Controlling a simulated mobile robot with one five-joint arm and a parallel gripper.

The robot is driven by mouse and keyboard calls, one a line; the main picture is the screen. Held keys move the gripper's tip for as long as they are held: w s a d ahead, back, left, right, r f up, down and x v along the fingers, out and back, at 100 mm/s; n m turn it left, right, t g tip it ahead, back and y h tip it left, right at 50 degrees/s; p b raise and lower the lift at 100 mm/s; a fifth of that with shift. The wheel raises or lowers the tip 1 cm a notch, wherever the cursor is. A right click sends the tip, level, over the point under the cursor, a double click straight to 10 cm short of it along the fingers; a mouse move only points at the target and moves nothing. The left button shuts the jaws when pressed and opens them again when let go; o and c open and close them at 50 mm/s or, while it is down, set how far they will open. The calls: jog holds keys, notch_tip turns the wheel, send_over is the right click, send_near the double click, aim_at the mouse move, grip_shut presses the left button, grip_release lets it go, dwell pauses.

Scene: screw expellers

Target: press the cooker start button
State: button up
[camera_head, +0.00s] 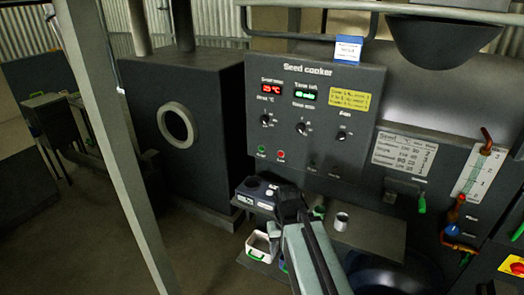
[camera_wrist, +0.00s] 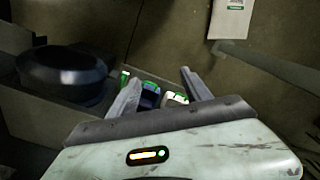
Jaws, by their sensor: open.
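The Seed cooker panel (camera_head: 315,110) is a dark upright box in the middle of the head view. A small green button (camera_head: 262,149) and a red button (camera_head: 281,154) sit near its lower left; their labels are too small to read. My gripper (camera_head: 289,200) is below the panel and apart from both buttons. In the wrist view my gripper (camera_wrist: 158,82) is open with nothing between its fingers and points down toward the floor. The buttons are not in the wrist view.
A shelf (camera_head: 368,232) with a metal cup (camera_head: 342,221) is right of my arm. A small dark device (camera_head: 255,190) is left of it. A white bin (camera_head: 262,246) stands lower. A grey post (camera_head: 112,130) rises at left.

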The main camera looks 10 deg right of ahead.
grip_shut()
jog(key=shift+a, duration=0.1)
dwell(1.6)
